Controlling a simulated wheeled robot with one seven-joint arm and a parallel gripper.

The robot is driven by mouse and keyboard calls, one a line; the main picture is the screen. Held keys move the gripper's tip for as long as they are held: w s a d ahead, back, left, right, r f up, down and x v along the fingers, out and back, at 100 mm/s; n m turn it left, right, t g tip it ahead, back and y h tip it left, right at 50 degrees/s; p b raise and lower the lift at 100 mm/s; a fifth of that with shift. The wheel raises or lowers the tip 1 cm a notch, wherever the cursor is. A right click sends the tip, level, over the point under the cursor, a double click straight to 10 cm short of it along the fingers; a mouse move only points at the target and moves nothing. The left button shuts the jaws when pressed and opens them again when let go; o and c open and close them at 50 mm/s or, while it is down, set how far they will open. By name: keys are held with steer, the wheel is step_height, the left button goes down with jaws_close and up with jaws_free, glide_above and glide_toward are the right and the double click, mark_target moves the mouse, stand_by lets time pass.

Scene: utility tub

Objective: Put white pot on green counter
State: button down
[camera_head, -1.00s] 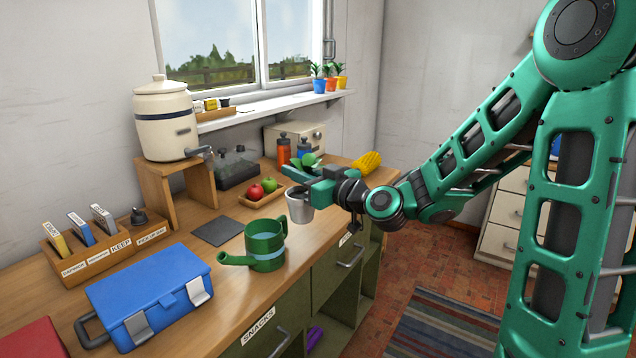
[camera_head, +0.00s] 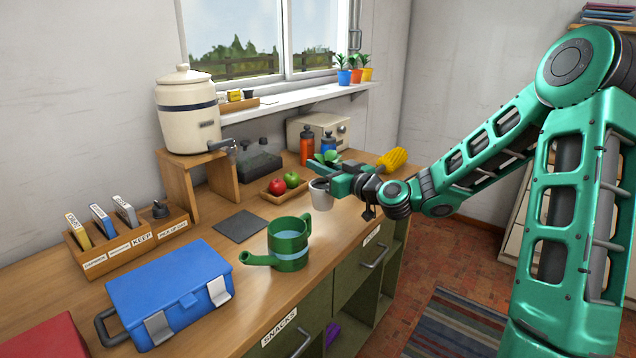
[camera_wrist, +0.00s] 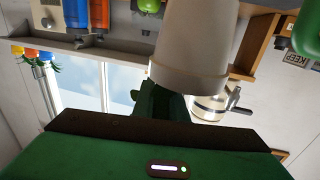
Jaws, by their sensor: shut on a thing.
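The white pot (camera_head: 321,198) is in my gripper (camera_head: 335,178), upright over the right part of the counter. I cannot tell whether its base touches the top. In the wrist view the pot (camera_wrist: 195,45) fills the upper middle, and my gripper (camera_wrist: 165,100) is shut on it at the rim end. The green counter (camera_head: 347,275) has olive-green fronts and a wooden top. Green leaves (camera_head: 327,157) show just behind my gripper; I cannot tell what they stand in.
A green watering can (camera_head: 289,245) stands left of the pot. A tray with apples (camera_head: 291,179), two bottles (camera_head: 307,148) and yellow corn (camera_head: 392,160) are near. A blue toolbox (camera_head: 170,295) lies front left. Wooden top is clear between watering can and pot.

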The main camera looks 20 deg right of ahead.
steer(key=shift+w+d+f, duration=0.2)
steer(key=shift+w+f, duration=0.3)
steer(key=shift+f, duration=0.5)
steer(key=shift+w+d+f, duration=0.15)
steer(key=shift+w+f, duration=0.4)
steer(key=shift+f, duration=0.45)
steer(key=shift+w+d+f, duration=0.2)
steer(key=shift+w+f, duration=0.3)
steer(key=shift+f, duration=0.5)
steer(key=c, duration=1.8)
jaws_free()
steer(key=shift+f, duration=0.1)
steer(key=shift+o, duration=0.2)
glide_toward(319, 180)
steer(key=w+d, duration=0.1)
steer(key=w+f, duration=0.1)
steer(key=w+d+f, duration=0.1)
steer(key=shift+w+d+f, duration=0.25)
steer(key=shift+w+d, duration=0.05)
